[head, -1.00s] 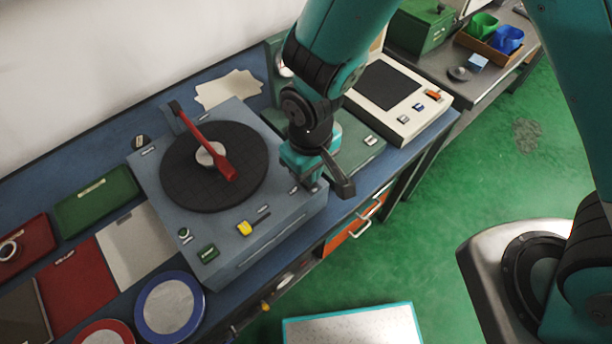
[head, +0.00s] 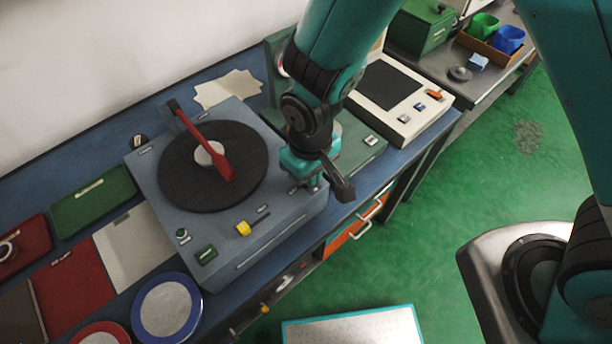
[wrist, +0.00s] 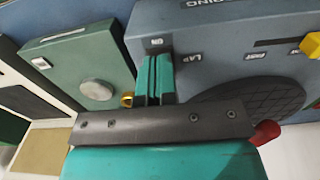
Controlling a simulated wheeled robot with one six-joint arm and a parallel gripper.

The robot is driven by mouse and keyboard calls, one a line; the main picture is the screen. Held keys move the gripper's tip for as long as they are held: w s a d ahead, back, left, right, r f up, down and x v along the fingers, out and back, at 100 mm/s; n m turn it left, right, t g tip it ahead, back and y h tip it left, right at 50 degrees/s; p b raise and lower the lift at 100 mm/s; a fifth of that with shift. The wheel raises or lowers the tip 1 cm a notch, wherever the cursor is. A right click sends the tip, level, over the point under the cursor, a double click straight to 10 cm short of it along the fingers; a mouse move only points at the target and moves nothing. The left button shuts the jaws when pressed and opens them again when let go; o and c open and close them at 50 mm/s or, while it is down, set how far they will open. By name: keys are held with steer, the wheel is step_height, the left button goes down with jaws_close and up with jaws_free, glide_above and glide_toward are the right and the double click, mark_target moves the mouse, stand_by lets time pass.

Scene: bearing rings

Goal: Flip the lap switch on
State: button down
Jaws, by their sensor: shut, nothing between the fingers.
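The blue-grey lapping machine (head: 285,222) stands on the bench with a black disc (head: 180,182) and a red arm (head: 205,143) across it. My gripper (head: 306,180) is over the machine's right front corner. In the wrist view my gripper (wrist: 155,62) has its teal fingers together and empty, with tips beside the "ON" label (wrist: 155,42) and left of the "LAP" label (wrist: 190,57). The lap switch itself is not clearly seen; the fingers hide the panel between and below these labels. I cannot tell whether they touch it.
A green-grey machine (head: 358,150) is close on the right, then a cream device (head: 400,120). Red and green plates lie left.

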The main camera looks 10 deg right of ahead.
steer(key=shift+f, duration=0.3)
steer(key=shift+r, duration=0.1)
steer(key=shift+r+p, duration=2.75)
steer(key=shift+r, duration=0.65)
